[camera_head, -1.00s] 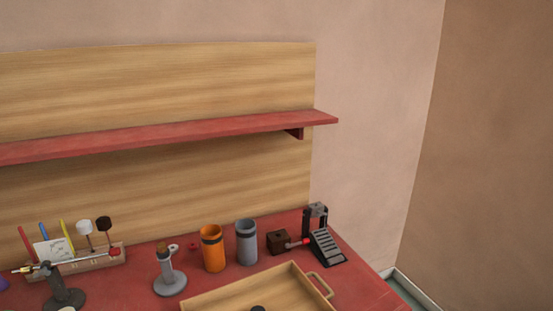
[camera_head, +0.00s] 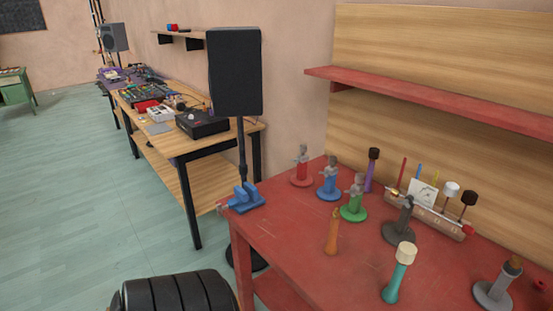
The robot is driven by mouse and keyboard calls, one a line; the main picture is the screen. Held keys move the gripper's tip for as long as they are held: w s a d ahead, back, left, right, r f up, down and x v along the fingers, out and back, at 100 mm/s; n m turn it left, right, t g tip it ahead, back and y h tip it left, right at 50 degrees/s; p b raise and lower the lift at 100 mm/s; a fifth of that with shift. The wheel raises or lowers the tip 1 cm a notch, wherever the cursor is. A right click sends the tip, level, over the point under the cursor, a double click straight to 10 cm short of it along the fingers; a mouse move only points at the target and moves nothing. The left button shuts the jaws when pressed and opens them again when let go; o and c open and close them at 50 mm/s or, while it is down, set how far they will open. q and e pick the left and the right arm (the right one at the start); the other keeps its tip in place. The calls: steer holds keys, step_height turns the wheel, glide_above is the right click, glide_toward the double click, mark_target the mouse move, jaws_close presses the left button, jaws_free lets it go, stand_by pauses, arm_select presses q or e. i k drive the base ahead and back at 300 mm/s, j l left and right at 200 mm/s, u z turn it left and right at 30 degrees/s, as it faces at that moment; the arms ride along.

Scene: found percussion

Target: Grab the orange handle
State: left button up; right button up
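An orange handle (camera_head: 333,232) stands upright on the red table (camera_head: 290,250), near the table's front left part. It is slim, wider at its base, and nothing touches it. A teal handle with a cream head (camera_head: 397,274) stands to its right and nearer to me. Neither of my grippers is in view.
Red, blue and green stands (camera_head: 352,211) are behind the orange handle, with a dark grey stand (camera_head: 398,222) to its right. A blue vise (camera_head: 246,197) sits at the left corner. A black speaker (camera_head: 235,72) rises beyond the table. The table's front left is bare.

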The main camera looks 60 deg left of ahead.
mark_target(330, 248)
steer(key=u, duration=1.5)
steer(key=l+u, duration=0.15)
steer(key=u, duration=0.15)
steer(key=k+l+u, duration=0.1)
steer(key=u, duration=0.2)
